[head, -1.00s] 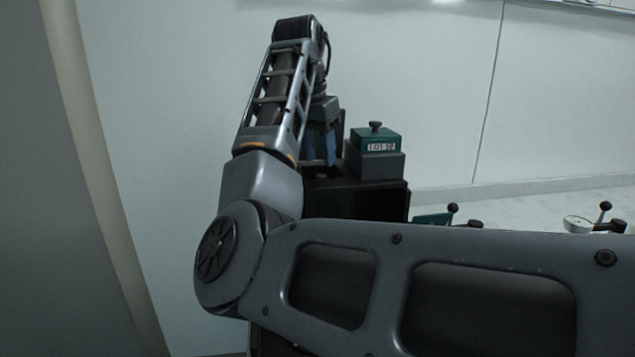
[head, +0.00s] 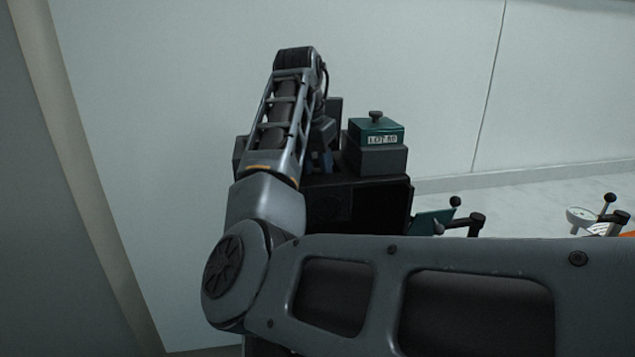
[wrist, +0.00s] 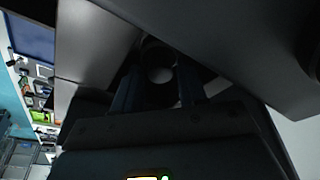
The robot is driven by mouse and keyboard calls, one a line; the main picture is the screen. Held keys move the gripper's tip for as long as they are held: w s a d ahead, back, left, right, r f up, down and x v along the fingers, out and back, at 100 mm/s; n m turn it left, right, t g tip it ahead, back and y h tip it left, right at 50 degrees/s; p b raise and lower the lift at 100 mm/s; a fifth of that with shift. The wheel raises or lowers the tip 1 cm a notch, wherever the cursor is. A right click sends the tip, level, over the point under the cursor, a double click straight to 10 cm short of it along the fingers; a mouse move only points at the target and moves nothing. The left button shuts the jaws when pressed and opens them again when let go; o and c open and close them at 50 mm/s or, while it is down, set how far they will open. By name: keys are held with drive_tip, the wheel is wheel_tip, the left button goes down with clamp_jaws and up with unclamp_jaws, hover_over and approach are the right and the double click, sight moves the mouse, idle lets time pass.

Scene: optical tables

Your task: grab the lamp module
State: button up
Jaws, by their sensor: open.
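No part is plainly marked as the lamp module. In the wrist view, a dark round part with a pale disc (wrist: 160,75) lies between the two bluish fingers of my gripper (wrist: 157,88), which stand apart; I cannot tell whether they touch it. In the head view my gripper (head: 319,160) is mostly hidden behind my arm, low over a black stand (head: 358,205). Beside it on the right, a green block with a black knob and a white label (head: 376,131) sits on a dark grey base (head: 375,159). What lies under the gripper is hidden there.
Right of the stand are a green plate (head: 430,222), a black-knobbed lever (head: 455,202) and a round white dial (head: 580,216). A pale wall (head: 420,80) stands behind. My arm link covers the lower right. In the wrist view, a large dark surface (wrist: 240,35) fills the upper right.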

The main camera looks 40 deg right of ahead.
drive_tip(key=shift+f, duration=0.2)
drive_tip(key=shift+c, duration=0.4)
clamp_jaws()
